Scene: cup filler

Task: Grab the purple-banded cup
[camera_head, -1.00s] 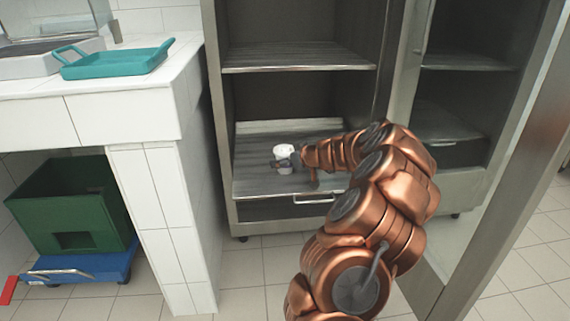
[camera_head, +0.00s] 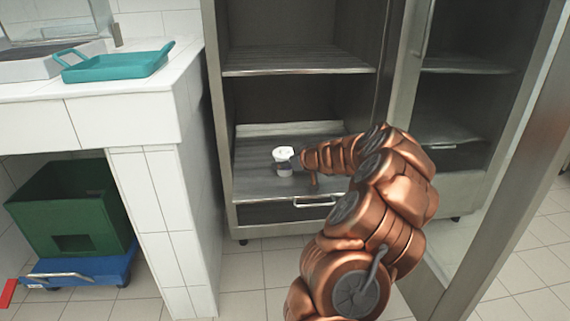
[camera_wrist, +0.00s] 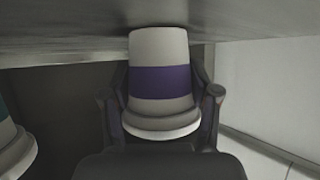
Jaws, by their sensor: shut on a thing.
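The purple-banded cup (camera_wrist: 160,83) is white with a broad purple band and a wide rim. It stands in the middle of the wrist view, between the two fingers of my gripper (camera_wrist: 162,105). The gripper is shut on its sides. In the head view the white cup (camera_head: 283,155) is on the low shelf of the open cabinet, with my gripper (camera_head: 293,162) at it from the right. Part of the cup is hidden by the gripper there. I cannot tell whether its base is touching the shelf.
Another pale cup (camera_wrist: 12,150) with a teal patch shows at the left edge of the wrist view. The low shelf (camera_head: 262,183) has free room around the cup. A higher shelf (camera_head: 300,58) is above. The counter with a teal tray (camera_head: 115,64) stands to the left.

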